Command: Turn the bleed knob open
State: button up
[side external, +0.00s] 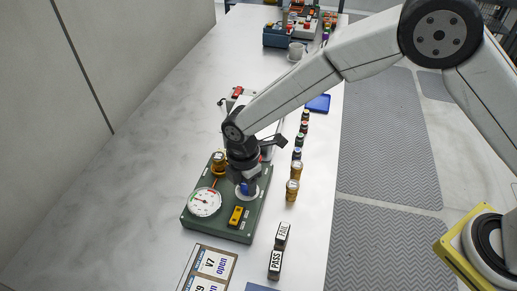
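A dark green panel (222,228) lies on the pale bench. It carries a round white gauge (204,203), a brass fitting (219,163), a yellow block (236,215) and a blue knob (244,188) on a white round base. I take the blue knob to be the bleed knob, but no label on it is readable. My gripper (249,184) points down at the blue knob and overlaps it in the picture. The fingers hide much of the knob. I cannot tell whether they touch it or how far apart they are.
Several small bottles or jars (292,190) stand in a row right of the panel. Black PASS (275,264) and FAIL (282,234) blocks and a card board (213,268) reading "V7 open" lie in front. A blue tray (318,103) lies farther back. The bench's left is clear.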

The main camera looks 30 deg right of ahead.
grip_shut()
